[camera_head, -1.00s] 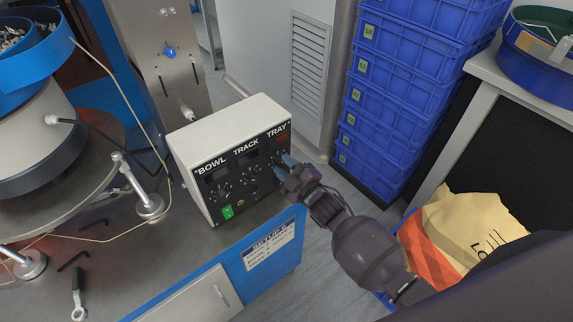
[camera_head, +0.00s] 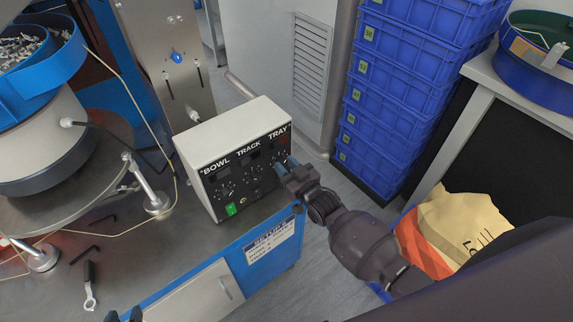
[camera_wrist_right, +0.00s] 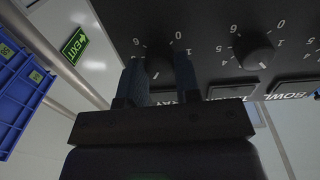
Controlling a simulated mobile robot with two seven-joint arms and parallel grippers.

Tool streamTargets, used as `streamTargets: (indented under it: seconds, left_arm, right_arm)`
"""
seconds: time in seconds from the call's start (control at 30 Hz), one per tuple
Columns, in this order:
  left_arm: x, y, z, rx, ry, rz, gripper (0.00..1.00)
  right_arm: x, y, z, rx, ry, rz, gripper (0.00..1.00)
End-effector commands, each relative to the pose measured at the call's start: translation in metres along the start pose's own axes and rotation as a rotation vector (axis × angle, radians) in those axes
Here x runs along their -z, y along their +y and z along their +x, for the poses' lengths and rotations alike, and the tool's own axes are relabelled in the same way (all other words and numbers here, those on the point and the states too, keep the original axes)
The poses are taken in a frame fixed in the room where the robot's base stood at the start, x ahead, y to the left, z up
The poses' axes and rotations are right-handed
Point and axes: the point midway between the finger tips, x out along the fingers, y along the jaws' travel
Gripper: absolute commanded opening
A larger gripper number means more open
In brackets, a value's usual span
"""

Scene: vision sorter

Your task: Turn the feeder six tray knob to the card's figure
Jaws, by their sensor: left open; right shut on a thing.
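The white feeder control box (camera_head: 232,135) has a black front panel with columns lettered BOWL, TRACK and TRAY. My right gripper (camera_head: 283,167) is at the TRAY column, shut on the tray knob. In the right wrist view the gripper (camera_wrist_right: 158,80) has one finger on each side of the dark tray knob (camera_wrist_right: 158,66); its pointer is hard to make out. The setup card (camera_head: 270,243) is on the blue bench front below the box; its figures are too small to read. My left gripper (camera_head: 125,316) barely shows at the bottom edge, open.
The track knob (camera_wrist_right: 255,55) is beside the tray knob. A stack of blue crates (camera_head: 390,110) stands to the right. A bowl feeder (camera_head: 40,110) stands on the left.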

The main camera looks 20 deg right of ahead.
Motion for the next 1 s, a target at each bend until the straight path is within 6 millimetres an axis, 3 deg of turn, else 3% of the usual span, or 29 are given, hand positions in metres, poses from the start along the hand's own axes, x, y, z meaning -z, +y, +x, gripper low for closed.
streamTargets:
  seconds: [0.4, 0.93, 0.97, 1.0]
  left_arm:
    - [0.0012, -0.0007, -0.0045, 0.001, -0.004, -0.001, 0.43]
    - [0.0004, -0.0007, -0.0047, 0.002, -0.006, -0.002, 0.43]
    - [0.0007, -0.0007, -0.0045, 0.001, -0.005, -0.002, 0.43]
    - [0.0011, -0.0006, -0.0042, 0.001, -0.005, -0.002, 0.43]
  right_arm:
    - [0.0004, 0.0002, 0.0001, -0.001, -0.007, 0.175, 0.07]
    - [0.0, 0.0001, 0.0, -0.001, -0.008, 0.195, 0.07]
    - [0.0, 0.0001, 0.0, -0.001, -0.008, 0.195, 0.35]
    - [0.0, 0.0001, 0.0, -0.001, -0.008, 0.195, 0.41]
